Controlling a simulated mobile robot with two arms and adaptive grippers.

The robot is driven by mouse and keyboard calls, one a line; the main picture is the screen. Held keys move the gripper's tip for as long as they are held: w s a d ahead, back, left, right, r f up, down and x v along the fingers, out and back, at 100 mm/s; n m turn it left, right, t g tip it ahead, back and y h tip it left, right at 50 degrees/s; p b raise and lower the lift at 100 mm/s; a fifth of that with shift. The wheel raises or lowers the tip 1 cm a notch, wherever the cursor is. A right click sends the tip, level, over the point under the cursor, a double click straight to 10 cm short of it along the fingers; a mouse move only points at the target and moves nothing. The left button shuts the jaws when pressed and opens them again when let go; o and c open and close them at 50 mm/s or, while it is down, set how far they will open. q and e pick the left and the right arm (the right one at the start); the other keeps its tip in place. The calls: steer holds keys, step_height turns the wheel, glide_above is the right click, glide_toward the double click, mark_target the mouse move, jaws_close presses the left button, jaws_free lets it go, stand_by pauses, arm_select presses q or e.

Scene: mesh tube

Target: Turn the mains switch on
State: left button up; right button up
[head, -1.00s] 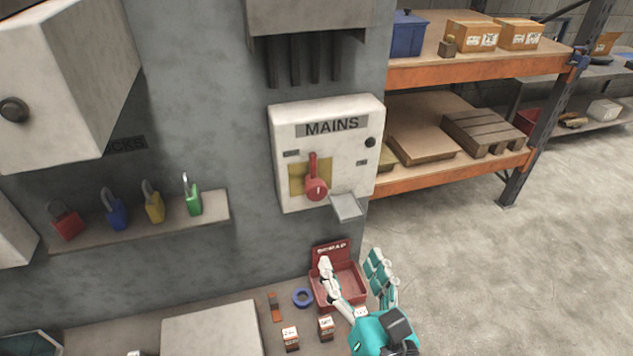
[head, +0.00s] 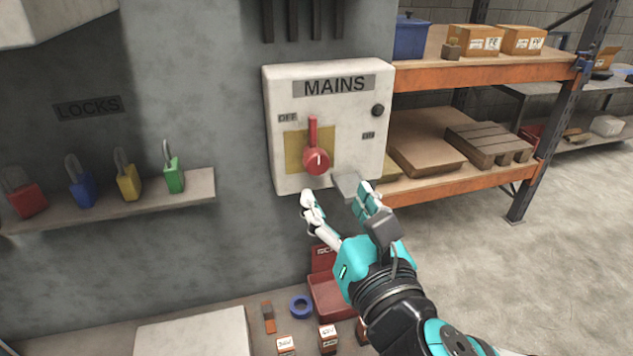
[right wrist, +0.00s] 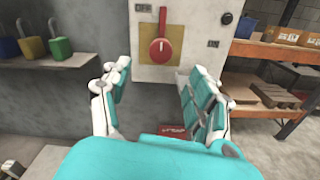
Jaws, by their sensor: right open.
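The mains box (head: 283,172) is a pale box on the grey wall, labelled MAINS, with OFF at its left and ON at its right. Its red switch handle (head: 316,150) sits on a yellow plate and points upright. The handle also shows in the right wrist view (right wrist: 160,44), straight ahead between the fingers. My right gripper (head: 338,196) is open and empty, just below the box's lower edge and apart from the handle. It shows in the right wrist view (right wrist: 153,88) with its fingers spread. My left gripper is out of view.
A ledge (head: 205,190) with several coloured padlocks is at the left. A red scrap bin (head: 328,292), blue tape roll (head: 301,307) and small boxes sit below. An orange-edged shelf rack (head: 440,75) stands at the right.

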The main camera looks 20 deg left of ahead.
mark_target(319, 167)
steer(key=p+x, duration=0.2)
steer(key=x, duration=0.8)
steer(key=shift+w+a, duration=0.15)
steer(key=shift+w, duration=0.05)
steer(key=c, duration=1.2)
